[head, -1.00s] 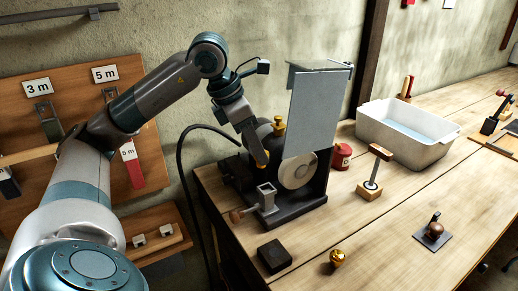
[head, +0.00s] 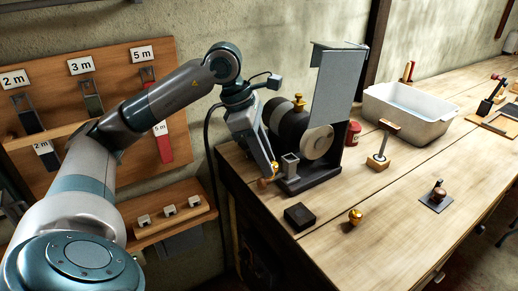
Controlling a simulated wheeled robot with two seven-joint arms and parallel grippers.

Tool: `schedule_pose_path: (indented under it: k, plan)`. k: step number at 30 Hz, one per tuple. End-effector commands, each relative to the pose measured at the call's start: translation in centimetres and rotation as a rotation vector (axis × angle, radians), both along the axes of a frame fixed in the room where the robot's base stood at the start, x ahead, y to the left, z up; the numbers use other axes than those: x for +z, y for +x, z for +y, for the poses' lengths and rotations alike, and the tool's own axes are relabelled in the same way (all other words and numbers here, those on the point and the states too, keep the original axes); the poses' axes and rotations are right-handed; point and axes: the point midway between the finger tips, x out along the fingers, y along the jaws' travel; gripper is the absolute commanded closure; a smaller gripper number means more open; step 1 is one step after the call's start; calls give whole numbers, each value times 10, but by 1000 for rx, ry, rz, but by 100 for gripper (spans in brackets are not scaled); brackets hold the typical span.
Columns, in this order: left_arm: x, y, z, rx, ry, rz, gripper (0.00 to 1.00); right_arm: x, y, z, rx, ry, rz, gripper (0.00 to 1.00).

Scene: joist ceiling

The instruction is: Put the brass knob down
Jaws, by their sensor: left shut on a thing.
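My left gripper (head: 272,166) is shut on a small brass-coloured piece, the brass knob (head: 275,168), of which only a bit shows at the fingertips. The gripper points down, in front of the bench grinder (head: 318,143) and close to its small grey tool rest (head: 289,165). I cannot tell whether the held knob touches anything. Another brass knob (head: 356,216) stands on the wooden bench (head: 395,215), and a brass cap (head: 298,99) sits on the grinder's dark motor. My right gripper is not in view.
A dark block (head: 299,216) lies near the bench's front edge. A wooden-based stand (head: 378,161), a red tin (head: 353,133), a white basin (head: 410,112) and a knobbed plate (head: 437,197) stand further right. The bench between them is clear.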

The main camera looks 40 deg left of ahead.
Motion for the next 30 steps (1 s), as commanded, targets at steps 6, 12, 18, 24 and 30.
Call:
schedule_pose_path:
  k: [6,12,18,24,30]
  plan:
    - [-17,1,-18,-190,-1,4,99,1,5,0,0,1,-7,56]
    - [-39,2,-43,-455,-3,4,99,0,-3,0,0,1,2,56]
    - [-70,-3,-83,-884,-9,0,99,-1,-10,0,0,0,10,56]
    - [-99,-12,-123,-1367,-11,-3,99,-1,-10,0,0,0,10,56]
    - [-122,-24,-155,-1826,-13,-1,99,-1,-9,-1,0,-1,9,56]
